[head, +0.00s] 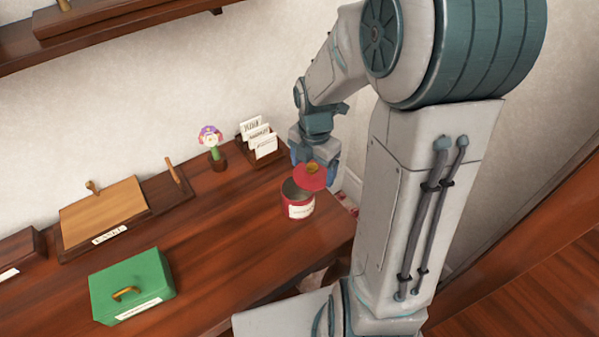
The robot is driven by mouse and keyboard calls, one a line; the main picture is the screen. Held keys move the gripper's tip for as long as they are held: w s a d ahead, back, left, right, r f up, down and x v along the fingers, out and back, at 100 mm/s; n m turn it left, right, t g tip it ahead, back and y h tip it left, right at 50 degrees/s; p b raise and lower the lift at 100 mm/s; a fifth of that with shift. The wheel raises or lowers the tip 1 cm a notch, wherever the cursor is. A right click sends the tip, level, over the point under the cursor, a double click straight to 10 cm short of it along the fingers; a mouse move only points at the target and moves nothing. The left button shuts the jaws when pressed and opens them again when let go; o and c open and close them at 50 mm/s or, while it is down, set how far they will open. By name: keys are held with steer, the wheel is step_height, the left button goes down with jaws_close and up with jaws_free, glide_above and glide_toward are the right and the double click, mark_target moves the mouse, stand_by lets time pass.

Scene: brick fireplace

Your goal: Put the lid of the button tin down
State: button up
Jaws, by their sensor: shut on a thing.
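The button tin (299,200) is a red round tin with a white label, standing upright near the right end of the wooden table. Its top is partly uncovered and the grey inside shows. The red lid (309,179) with a small golden knob is above the tin's right rear side, tilted. My gripper (314,167) is shut on the lid, with its blue fingers around the knob area. I cannot tell whether the lid touches the tin's rim.
A card holder (259,142) and a flower figure (212,146) stand behind the tin. A green box (132,284) and a wooden board with a peg handle (103,213) are at the left. The wooden table (225,240) is bare between the green box and the tin.

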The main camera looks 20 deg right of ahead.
steer(key=s+d+r, duration=0.5)
steer(key=d, duration=0.2)
steer(key=b, duration=0.1)
glide_above(255, 188)
step_height(255, 188, down, 10)
steer(key=shift+f+p, duration=0.4)
steer(key=shift+f, duration=4.7)
steer(key=o, duration=0.5)
steer(key=shift+f, duration=0.1)
steer(key=o, duration=0.4)
steer(key=shift+c, duration=0.2)
steer(key=shift+r, duration=0.2)
